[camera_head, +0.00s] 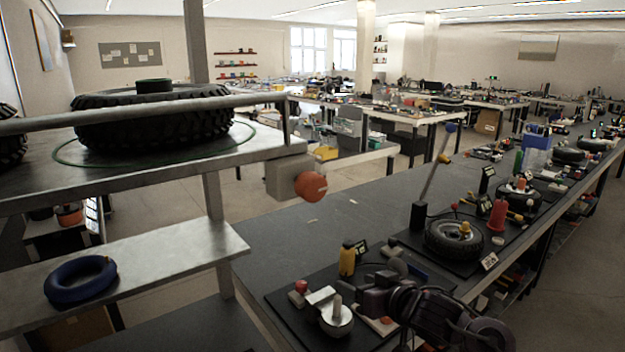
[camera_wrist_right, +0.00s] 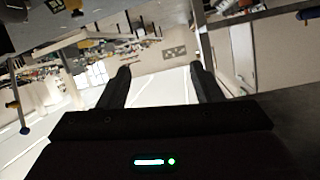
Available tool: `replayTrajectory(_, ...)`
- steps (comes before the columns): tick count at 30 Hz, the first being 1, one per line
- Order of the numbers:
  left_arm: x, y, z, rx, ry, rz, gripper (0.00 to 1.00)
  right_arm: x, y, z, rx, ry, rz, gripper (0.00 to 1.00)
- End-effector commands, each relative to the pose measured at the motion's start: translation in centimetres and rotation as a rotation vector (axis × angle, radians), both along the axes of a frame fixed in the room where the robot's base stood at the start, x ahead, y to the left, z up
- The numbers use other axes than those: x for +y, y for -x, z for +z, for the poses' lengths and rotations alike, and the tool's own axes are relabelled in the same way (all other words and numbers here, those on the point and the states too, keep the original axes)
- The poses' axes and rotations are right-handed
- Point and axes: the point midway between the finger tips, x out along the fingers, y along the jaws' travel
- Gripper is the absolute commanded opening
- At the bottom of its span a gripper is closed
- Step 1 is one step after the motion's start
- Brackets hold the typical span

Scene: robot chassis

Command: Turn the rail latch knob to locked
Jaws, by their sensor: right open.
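The rail latch knob (camera_head: 311,186) is a round orange-red knob on a grey block (camera_head: 284,178) at the right end of the metal shelf rail (camera_head: 215,105). Its marking is too small to read. My right gripper (camera_head: 374,298) is low in the head view, below and to the right of the knob, well apart from it and over the bench. In the right wrist view its two dark fingers (camera_wrist_right: 159,69) stand apart with nothing between them. The knob cannot be made out in that view. My left gripper is not in view.
A large black tyre (camera_head: 155,120) lies on the upper shelf, and a blue ring (camera_head: 80,280) lies on the lower shelf. The dark bench (camera_head: 330,225) holds boards with a small wheel (camera_head: 454,238) and a yellow bottle (camera_head: 347,259). The bench area beside the knob is clear.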

Motion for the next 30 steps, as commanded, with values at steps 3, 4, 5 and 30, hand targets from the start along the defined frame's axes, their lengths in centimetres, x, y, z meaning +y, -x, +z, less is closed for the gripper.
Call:
replayTrajectory(3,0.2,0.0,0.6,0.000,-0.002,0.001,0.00,2.6,4.4,13.6,-0.198,0.037,0.072,0.59)
replayTrajectory(4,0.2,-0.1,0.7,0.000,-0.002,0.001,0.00,3.0,5.8,15.9,-0.237,0.048,0.084,0.59)
replayTrajectory(5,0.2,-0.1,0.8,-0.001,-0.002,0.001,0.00,3.5,7.2,17.9,-0.275,0.059,0.095,0.59)
replayTrajectory(30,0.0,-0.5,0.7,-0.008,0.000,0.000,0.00,9.6,10.0,26.0,-0.476,0.131,0.130,0.59)
